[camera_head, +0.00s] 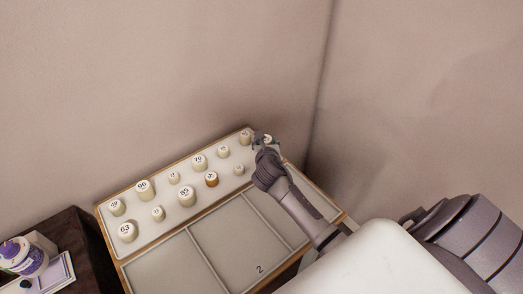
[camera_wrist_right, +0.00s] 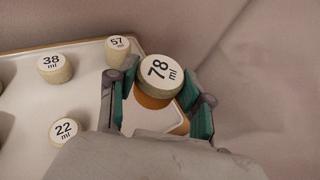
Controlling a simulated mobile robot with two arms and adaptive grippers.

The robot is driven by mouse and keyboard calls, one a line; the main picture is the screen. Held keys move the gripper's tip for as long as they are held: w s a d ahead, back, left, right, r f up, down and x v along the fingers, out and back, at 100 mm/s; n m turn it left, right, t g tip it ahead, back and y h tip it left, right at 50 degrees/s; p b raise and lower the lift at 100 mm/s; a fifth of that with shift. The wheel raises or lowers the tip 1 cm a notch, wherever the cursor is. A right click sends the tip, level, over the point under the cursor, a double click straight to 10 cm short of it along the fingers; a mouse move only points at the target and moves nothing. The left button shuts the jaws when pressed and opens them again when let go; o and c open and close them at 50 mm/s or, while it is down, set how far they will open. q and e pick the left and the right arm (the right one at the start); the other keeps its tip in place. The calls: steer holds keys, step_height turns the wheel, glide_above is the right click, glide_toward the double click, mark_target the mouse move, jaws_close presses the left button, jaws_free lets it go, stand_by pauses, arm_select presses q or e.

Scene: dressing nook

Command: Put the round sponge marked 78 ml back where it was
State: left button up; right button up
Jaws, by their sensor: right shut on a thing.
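The round sponge marked 78 ml (camera_wrist_right: 159,72) is pale, with its label facing up, in the right wrist view. My right gripper (camera_wrist_right: 160,92) is shut on it, with green-padded fingers on either side. In the head view my right gripper (camera_head: 265,140) is at the far right corner of the wood-edged tray (camera_head: 190,238); the sponge is mostly hidden there. An orange-brown patch shows just under the sponge; I cannot tell whether the sponge touches the tray. My left gripper is not in view.
Sponges marked 57 (camera_wrist_right: 117,50), 38 (camera_wrist_right: 54,68) and 22 (camera_wrist_right: 65,131) stand left of the gripper. Several others, including 96 (camera_head: 144,190) and an orange one (camera_head: 211,180), stand on the tray. Its front compartments are empty. Walls meet closely behind the gripper.

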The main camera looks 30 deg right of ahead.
steer(key=shift+w+a+f, duration=0.15)
steer(key=shift+w+f, duration=0.2)
steer(key=shift+w, duration=0.15)
steer(key=shift+w+f, duration=0.15)
step_height(320, 180, down, 3)
steer(key=shift+a+f+b, duration=0.1)
steer(key=shift+f+b, duration=0.1)
steer(key=shift+b, duration=0.15)
steer(key=shift+f, duration=0.25)
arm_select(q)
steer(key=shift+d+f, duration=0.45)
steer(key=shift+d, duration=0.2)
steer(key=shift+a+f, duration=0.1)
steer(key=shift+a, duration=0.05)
arm_select(e)
steer(key=shift+f, duration=0.2)
steer(key=o, duration=0.9)
